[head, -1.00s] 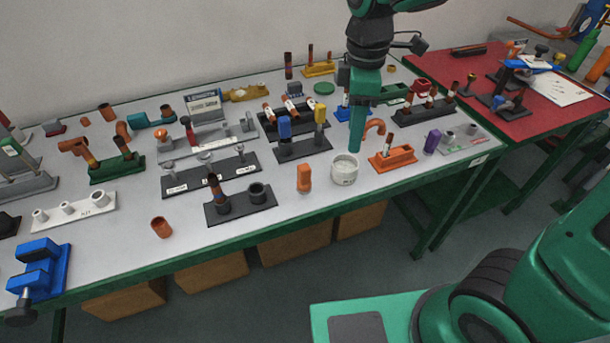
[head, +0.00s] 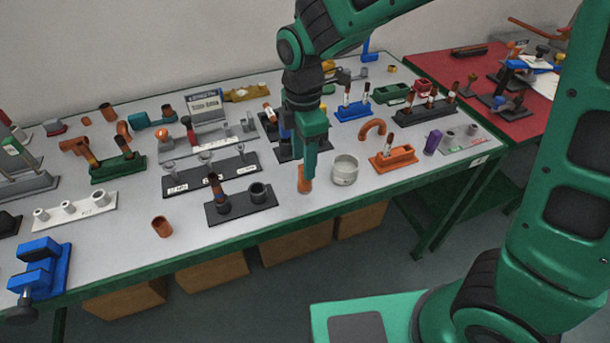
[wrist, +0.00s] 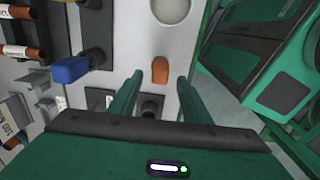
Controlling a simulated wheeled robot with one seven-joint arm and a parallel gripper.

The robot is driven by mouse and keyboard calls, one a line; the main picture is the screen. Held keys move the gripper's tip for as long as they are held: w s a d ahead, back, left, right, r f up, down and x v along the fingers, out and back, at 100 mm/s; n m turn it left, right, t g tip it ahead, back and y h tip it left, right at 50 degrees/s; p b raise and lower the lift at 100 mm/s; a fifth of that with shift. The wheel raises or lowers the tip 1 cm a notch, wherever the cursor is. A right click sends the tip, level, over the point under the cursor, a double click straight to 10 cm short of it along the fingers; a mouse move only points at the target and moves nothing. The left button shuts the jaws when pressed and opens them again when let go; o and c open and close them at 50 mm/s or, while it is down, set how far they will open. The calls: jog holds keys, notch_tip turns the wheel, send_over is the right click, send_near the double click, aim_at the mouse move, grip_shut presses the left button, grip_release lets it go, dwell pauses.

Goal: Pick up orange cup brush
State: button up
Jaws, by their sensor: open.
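The small orange object that I take for the orange cup brush (head: 304,186) is on the grey table near its front edge. It also shows in the wrist view (wrist: 160,70), centred between my two fingers and a little beyond their tips. My gripper (head: 309,172) points down over it in the head view and hides its upper part. The fingers (wrist: 158,85) are apart with nothing held between them. I cannot tell the exact height gap between the fingertips and the brush.
A white round cup (head: 345,170) stands close to the right of the brush. A black two-post stand (head: 240,207) is to its left, and an orange block stand (head: 393,160) is farther right.

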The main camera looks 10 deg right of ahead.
aim_at(304, 187)
notch_tip(304, 187, down, 4)
jog(key=shift+w+d+f, duration=0.1)
jog(key=shift+d, duration=0.05)
jog(key=shift+c, duration=0.4)
jog(key=c, duration=0.9)
